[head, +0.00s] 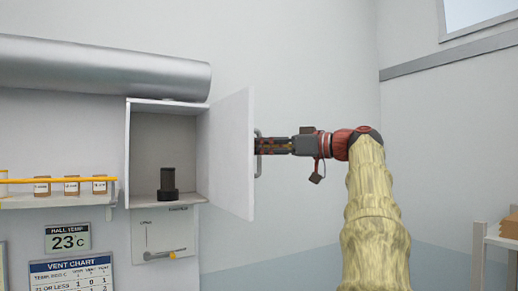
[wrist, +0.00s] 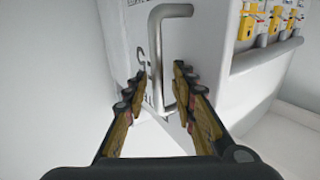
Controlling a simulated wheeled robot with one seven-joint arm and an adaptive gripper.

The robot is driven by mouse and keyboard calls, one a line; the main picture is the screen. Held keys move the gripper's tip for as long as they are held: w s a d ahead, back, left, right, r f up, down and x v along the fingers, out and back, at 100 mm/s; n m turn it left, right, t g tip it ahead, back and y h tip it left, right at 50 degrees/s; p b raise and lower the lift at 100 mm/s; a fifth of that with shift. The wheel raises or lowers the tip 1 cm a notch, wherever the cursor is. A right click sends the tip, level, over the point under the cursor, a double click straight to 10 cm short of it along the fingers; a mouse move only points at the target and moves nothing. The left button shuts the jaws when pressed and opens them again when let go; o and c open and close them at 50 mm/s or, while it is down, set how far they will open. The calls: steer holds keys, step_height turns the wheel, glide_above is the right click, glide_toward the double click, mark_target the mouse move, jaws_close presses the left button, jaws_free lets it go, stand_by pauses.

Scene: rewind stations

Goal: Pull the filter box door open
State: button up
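The filter box (head: 129,160) is a white wall box with its door (head: 228,152) swung wide open to the right. A black stepped cylinder (head: 168,183) stands inside it. The door's metal bar handle (head: 257,152) is on the outer face near the free edge. My gripper (head: 262,146) is at the handle from the right, its tips partly hidden by the door edge. In the wrist view the handle (wrist: 155,55) passes between my two fingers (wrist: 160,78), which are apart with visible gaps beside the bar. I see no firm grip on it.
A large silver duct (head: 105,70) runs above the box. A shelf (head: 60,200) with several labelled jars is at left. A lever (head: 160,255) sits on a panel below the box. Wall right of the door is clear; a rack (head: 497,240) stands far right.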

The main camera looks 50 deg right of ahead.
steer(key=s+d, duration=0.2)
steer(key=s, duration=0.9)
steer(key=shift+s+d, duration=0.15)
steer(key=shift+s, duration=0.25)
